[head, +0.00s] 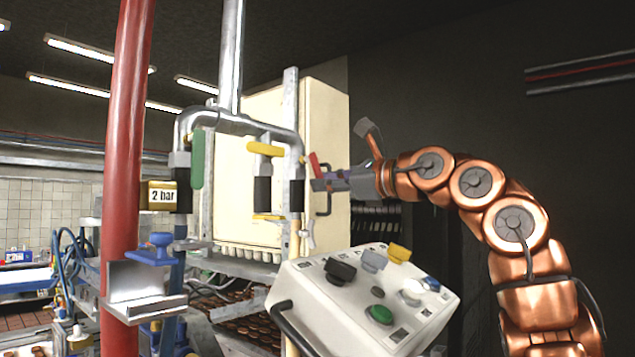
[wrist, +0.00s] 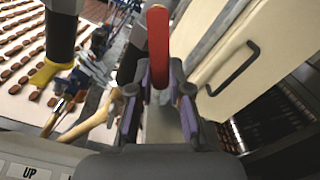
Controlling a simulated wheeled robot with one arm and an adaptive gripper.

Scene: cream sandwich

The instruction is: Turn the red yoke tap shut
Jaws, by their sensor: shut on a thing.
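The red tap handle (head: 314,164) sits at the right leg of the grey pipe yoke (head: 245,124), slanting up and to the left in the head view. In the wrist view the red handle (wrist: 158,45) stands upright as a long bar between the finger pads. My gripper (head: 318,183) reaches in from the right at the yoke's right leg. It is shut on the red handle, and the fingers (wrist: 158,92) flank its lower end in the wrist view. The tap's body is mostly hidden behind my gripper.
A yellow lever (head: 266,149) and a green lever (head: 197,160) are left of the red handle. A cream cabinet (head: 325,115) stands close behind. A control box (head: 365,305) with buttons lies below my gripper. A thick red pipe (head: 127,150) rises at left.

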